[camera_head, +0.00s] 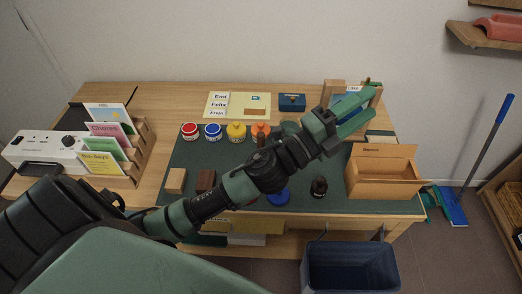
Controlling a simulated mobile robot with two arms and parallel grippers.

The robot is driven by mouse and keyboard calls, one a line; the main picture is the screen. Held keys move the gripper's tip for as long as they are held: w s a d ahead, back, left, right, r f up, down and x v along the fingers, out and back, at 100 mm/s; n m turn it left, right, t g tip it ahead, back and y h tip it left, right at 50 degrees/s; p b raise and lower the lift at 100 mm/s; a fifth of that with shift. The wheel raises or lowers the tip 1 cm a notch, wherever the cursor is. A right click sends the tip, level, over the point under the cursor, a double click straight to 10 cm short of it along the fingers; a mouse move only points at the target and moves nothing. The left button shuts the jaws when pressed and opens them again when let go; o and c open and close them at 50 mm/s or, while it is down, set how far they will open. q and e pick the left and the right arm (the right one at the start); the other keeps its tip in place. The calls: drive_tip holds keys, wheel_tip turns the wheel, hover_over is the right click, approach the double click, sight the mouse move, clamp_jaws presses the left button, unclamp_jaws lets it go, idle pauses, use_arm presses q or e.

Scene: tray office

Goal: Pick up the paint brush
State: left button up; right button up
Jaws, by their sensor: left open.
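I cannot clearly make out a paint brush; my left arm crosses the middle of the table and may hide it. My left gripper (371,103) is open, its two green fingers pointing up and right in front of a small wooden stand (333,88) at the back right of the table. I see nothing held between the fingers. My right gripper is not in view.
A wooden box (382,183) with a raised lid is at the mat's right. A dark bottle (319,187), a blue round item (279,197) and wooden blocks (175,181) stand near the front. A card rack (145,150) is left. A blue bin (350,270) stands below the front edge.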

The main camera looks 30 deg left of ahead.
use_arm(q)
drive_tip(key=s+d+m+g+h, duration=0.1)
drive_tip(key=d+m+g+h, duration=0.45)
drive_tip(key=m, duration=0.35)
drive_tip(key=m+g+y, duration=1.4)
drive_tip(key=m+y, duration=0.2)
hover_over(261, 144)
drive_tip(key=w, duration=0.1)
drive_tip(key=f, duration=1.6)
drive_tip(key=shift+w+d+f, duration=0.1)
drive_tip(key=shift+w+f, duration=0.1)
drive_tip(key=shift+f, duration=0.05)
drive_tip(key=shift+s+a+f, duration=0.1)
drive_tip(key=shift+a+f, duration=0.1)
drive_tip(key=shift+a, duration=0.05)
drive_tip(key=f+p, duration=0.1)
drive_tip(key=f, duration=0.5)
drive_tip(key=shift+s+a+f+p, duration=0.2)
drive_tip(key=shift+p, duration=0.2)
drive_tip(key=shift+f, duration=0.4)
clamp_jaws()
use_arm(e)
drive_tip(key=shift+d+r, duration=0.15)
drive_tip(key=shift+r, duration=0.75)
